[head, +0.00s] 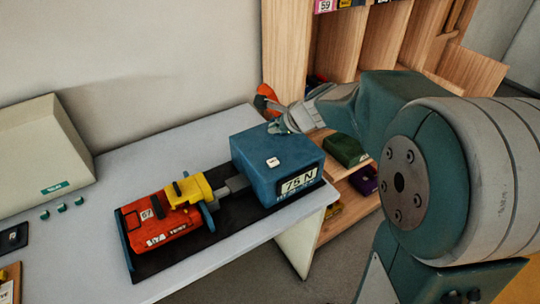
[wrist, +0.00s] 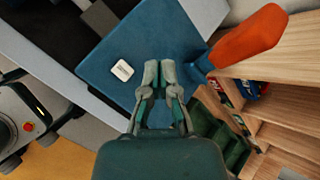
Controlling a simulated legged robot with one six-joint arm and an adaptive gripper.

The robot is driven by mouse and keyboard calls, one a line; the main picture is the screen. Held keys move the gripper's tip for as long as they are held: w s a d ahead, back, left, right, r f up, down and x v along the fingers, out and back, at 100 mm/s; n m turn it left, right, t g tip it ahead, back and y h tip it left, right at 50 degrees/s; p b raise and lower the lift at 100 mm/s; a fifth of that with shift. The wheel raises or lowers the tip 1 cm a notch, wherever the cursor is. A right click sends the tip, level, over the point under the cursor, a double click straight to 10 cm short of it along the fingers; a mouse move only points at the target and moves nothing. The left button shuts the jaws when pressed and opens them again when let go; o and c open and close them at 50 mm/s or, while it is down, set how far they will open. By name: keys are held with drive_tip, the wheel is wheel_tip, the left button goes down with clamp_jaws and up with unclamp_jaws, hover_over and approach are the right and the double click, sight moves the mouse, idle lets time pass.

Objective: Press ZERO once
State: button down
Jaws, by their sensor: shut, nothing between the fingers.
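The blue force-gauge box (head: 270,150) sits at the right end of a black base on the table, its front display (head: 298,182) reading 75 N. A small white button (head: 273,161) is on its top; I take it for ZERO, though its lettering is too small to read. My gripper (head: 279,127) is shut and empty above the back edge of the box. In the wrist view the closed fingertips (wrist: 158,68) appear over the blue top, to the right of the white button (wrist: 122,70), apart from it.
An orange-handled lever (head: 265,98) stands at the box's back, close to my gripper. A wooden shelf (head: 285,60) stands behind at right. A pale bin (head: 40,150) is at the left.

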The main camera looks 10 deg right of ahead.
sight(275, 162)
drive_tip(key=shift+s+d, duration=0.1)
drive_tip(key=shift+f, duration=4.4)
drive_tip(key=shift+f, duration=0.15)
drive_tip(key=shift+f, duration=0.2)
drive_tip(key=shift+f, duration=0.5)
drive_tip(key=shift+r, duration=0.95)
